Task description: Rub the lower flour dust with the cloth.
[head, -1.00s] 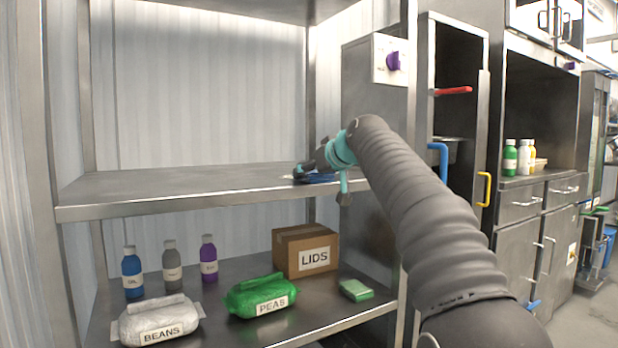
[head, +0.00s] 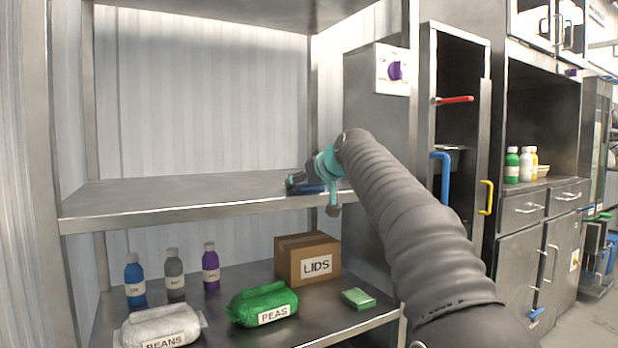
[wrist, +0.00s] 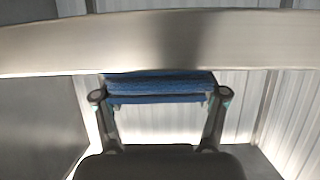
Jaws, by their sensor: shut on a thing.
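My gripper (head: 306,187) is shut on a folded blue cloth (wrist: 160,88). In the head view, it is at the front edge of the middle shelf (head: 180,192), near that shelf's right end. In the wrist view, the cloth spans the gap between the two fingers (wrist: 160,103), close to the shelf's metal front edge (wrist: 130,42). I cannot tell whether the cloth touches the metal. I cannot make out flour dust in either current view; the gripper and cloth hide part of the shelf.
The lower shelf (head: 235,312) holds a LIDS box (head: 306,260), a green PEAS bag (head: 262,303), a white BEANS bag (head: 160,325), a green sponge-like block (head: 357,299) and several bottles (head: 173,275). The middle shelf's left part is bare. A cabinet (head: 375,130) stands at right.

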